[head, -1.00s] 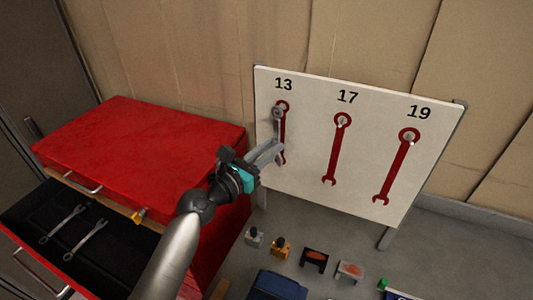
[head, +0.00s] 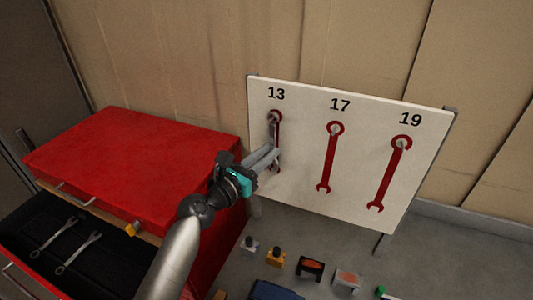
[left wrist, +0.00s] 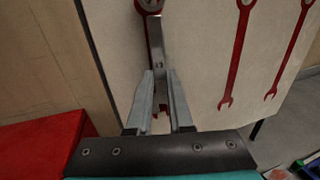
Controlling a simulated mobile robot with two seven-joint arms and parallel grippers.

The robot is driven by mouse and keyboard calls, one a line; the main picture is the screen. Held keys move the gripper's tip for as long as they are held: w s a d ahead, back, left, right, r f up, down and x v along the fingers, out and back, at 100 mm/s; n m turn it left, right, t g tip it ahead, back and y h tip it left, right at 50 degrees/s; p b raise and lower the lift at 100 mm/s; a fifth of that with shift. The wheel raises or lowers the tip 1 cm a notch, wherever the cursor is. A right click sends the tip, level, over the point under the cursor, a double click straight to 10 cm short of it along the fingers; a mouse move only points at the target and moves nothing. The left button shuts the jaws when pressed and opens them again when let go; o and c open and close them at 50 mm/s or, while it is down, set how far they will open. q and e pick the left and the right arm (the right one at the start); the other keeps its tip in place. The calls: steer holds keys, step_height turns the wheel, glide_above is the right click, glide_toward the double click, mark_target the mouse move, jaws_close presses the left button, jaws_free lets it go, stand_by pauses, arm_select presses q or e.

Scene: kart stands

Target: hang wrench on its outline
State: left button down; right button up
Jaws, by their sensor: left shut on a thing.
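A white board (head: 307,172) carries red wrench outlines under the numbers 13, 17 and 19. My left gripper (head: 274,155) is shut on a grey wrench (head: 272,125) in front of the 13 outline (head: 279,138). The wrench is upright with its ring end at the top, over the outline's ring and slightly left of it. In the left wrist view the fingers (left wrist: 161,95) close on the shaft of the wrench (left wrist: 157,45), and red outline shows around it. I cannot tell whether the ring is on a peg. My right gripper is out of view.
A red tool chest (head: 130,155) stands left of the board, its open drawer (head: 95,225) holding two wrenches (head: 78,253). The 17 outline (head: 329,160) and 19 outline (head: 387,175) are bare. Several small items, including an orange block (head: 276,257), stand below the board.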

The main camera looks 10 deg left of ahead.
arm_select(q)
steer(key=c, duration=0.7)
jaws_free()
steer(key=shift+c, duration=0.2)
steer(key=shift+s, duration=0.1)
steer(key=b+v, duration=0.1)
steer(key=v, duration=1.4)
steer(key=shift+b, duration=0.35)
steer(key=shift+a, duration=0.1)
